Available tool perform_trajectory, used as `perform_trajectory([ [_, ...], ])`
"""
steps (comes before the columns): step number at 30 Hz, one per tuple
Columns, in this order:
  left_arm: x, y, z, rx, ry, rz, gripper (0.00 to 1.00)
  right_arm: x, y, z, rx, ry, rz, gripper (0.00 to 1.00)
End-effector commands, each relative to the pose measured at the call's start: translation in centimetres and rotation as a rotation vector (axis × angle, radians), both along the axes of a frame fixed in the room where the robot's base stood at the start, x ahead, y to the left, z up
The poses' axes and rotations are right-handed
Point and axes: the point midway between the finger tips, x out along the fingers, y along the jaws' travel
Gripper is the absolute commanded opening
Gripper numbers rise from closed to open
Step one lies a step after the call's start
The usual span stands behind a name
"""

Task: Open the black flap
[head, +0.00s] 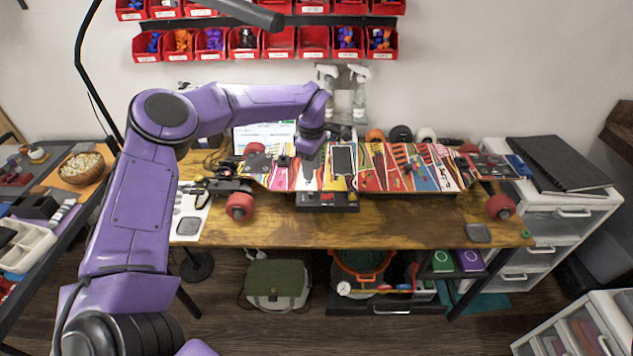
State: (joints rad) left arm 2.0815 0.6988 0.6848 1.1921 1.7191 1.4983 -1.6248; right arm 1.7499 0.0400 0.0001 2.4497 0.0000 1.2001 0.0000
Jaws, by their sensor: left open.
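The skateboard (408,180) lies across the wooden workbench, with a colourful striped deck and red wheels. A dark rectangular panel with a light frame (343,160), which looks like the black flap, sits near the middle of the deck and appears to lie flat. My left gripper (308,158) points down over the deck just left of this panel. It is open; its fingertips are small and partly hidden by the purple wrist, so I cannot tell whether they touch anything. My right gripper is not in view.
A black control box (327,200) sits at the board's front edge. Spray bottles (358,93) and spare wheels (400,134) stand behind the board. Red bins (279,43) hang on the wall. The bench front (400,232) is mostly clear. White drawers (548,222) stand at right.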

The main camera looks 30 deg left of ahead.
Motion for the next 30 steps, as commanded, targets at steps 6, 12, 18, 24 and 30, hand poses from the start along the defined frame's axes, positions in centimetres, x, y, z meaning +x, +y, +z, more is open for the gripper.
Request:
perform_trajectory([
  [6, -0.2, 0.3, -4.7, 0.001, 0.005, 0.005, 0.41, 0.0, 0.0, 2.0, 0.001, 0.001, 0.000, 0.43],
  [12, -0.1, 0.1, -7.6, 0.002, 0.001, 0.003, 0.41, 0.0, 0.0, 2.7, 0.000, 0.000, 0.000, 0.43],
  [18, 0.0, 0.0, -8.3, 0.001, -0.001, 0.000, 0.41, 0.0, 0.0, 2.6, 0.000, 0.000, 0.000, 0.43],
  [24, 0.0, 0.0, -8.2, 0.001, -0.001, 0.000, 0.11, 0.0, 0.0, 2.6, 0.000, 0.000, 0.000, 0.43],
  [30, 0.0, 0.0, -8.3, 0.001, -0.001, 0.000, 0.00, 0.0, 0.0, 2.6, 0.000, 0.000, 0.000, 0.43],
])
